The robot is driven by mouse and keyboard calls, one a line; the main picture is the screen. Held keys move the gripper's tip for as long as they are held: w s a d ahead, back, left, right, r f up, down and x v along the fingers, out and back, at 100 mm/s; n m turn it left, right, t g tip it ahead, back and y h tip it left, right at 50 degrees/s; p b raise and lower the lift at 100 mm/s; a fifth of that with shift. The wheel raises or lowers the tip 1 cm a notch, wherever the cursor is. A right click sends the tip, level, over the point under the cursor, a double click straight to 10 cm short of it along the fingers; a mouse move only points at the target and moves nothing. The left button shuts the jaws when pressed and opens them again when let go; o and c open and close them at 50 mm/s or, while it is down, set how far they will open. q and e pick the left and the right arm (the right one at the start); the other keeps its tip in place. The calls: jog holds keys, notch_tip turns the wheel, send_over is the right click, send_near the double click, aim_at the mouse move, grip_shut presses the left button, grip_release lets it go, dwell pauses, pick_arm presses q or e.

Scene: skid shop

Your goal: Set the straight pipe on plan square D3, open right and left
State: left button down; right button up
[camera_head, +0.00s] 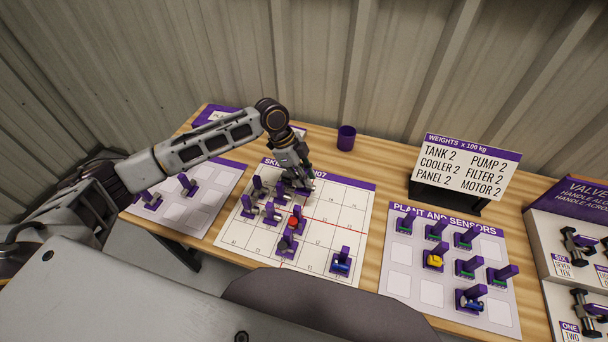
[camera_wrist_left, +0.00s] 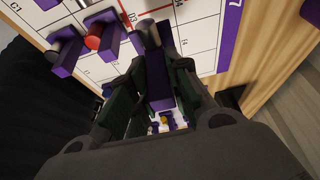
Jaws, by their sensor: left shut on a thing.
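My left gripper (camera_head: 304,182) reaches down over the upper part of the white plan sheet (camera_head: 345,210). In the left wrist view its dark fingers (camera_wrist_left: 155,105) are shut on a purple upright handle (camera_wrist_left: 158,78). A grey rounded part, seemingly the straight pipe (camera_wrist_left: 147,32), shows at the far end of this handle. Its open ends and whether it touches the sheet cannot be told. Square D3 is not clearly readable in the head view; small printed labels near the grey part are partly covered. My right gripper is not in view.
Several purple-handled pieces (camera_head: 272,213) crowd the plan's left half, one with a red part (camera_wrist_left: 95,38). A blue-based piece (camera_head: 341,262) stands at lower right. A purple cup (camera_head: 346,139) and weights sign (camera_head: 466,165) stand behind.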

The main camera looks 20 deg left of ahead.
aim_at(305, 191)
pick_arm(q)
jog(key=shift+f+b, duration=0.55)
jog(key=shift+f, duration=1.6)
jog(key=shift+f, duration=0.4)
jog(key=shift+f+b, duration=0.3)
jog(key=shift+f, duration=1.1)
jog(key=shift+p, duration=0.45)
jog(key=shift+f, duration=0.75)
dwell(0.8)
jog(key=c, duration=1.3)
grip_release()
